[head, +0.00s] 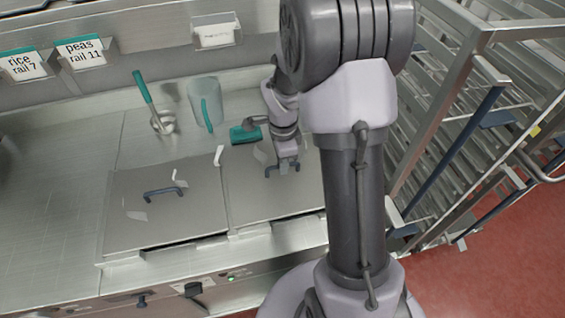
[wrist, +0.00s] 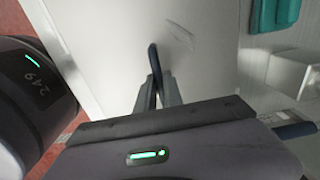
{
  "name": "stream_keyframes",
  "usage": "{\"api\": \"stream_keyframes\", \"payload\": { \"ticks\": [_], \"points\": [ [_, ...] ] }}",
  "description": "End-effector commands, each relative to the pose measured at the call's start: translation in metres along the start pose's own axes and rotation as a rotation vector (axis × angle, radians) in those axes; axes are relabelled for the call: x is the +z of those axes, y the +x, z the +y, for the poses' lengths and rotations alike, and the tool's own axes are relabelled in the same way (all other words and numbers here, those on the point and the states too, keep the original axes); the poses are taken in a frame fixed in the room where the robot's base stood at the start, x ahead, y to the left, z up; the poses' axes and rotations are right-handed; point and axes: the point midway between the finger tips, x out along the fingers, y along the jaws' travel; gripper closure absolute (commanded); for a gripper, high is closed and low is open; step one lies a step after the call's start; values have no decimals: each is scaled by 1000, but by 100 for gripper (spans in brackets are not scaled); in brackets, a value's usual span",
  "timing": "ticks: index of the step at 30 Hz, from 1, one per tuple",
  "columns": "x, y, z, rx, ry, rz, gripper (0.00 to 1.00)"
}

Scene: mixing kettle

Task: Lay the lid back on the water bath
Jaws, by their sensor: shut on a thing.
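My gripper (head: 286,166) is shut on the dark handle of the right-hand metal lid (head: 255,200). In the wrist view, the fingers (wrist: 157,92) pinch this handle (wrist: 154,58), and the pale lid surface (wrist: 110,45) spreads out beyond them. The right lid looks about level over its bay in the counter. I cannot tell whether it rests fully on the rim. A second metal lid (head: 190,215) with a dark handle (head: 165,191) lies flat on the left. My arm hides the right lid's right part in the head view.
Behind the lids stand a clear jug (head: 205,98), a teal-handled utensil (head: 146,92) and a teal item (head: 245,135). A wire rack (head: 450,120) stands to the right. The counter at the left (head: 55,190) is bare. Labels for rice and peas hang at the back.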

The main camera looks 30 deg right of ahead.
Motion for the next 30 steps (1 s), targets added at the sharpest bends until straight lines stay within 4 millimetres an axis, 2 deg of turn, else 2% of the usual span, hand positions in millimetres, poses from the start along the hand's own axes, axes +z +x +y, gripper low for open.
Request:
{"api": "stream_keyframes", "payload": {
  "ticks": [9,10,13,14,20,24,30],
  "points": [
    [0,2,0,-1,0,0,100],
    [0,2,0,-1,0,0,87],
    [0,2,0,-1,0,0,67],
    [0,2,0,-1,0,0,63],
    [0,2,0,0,0,0,63],
    [0,3,0,1,0,0,41],
    [0,3,0,0,0,0,41]
  ]
}}
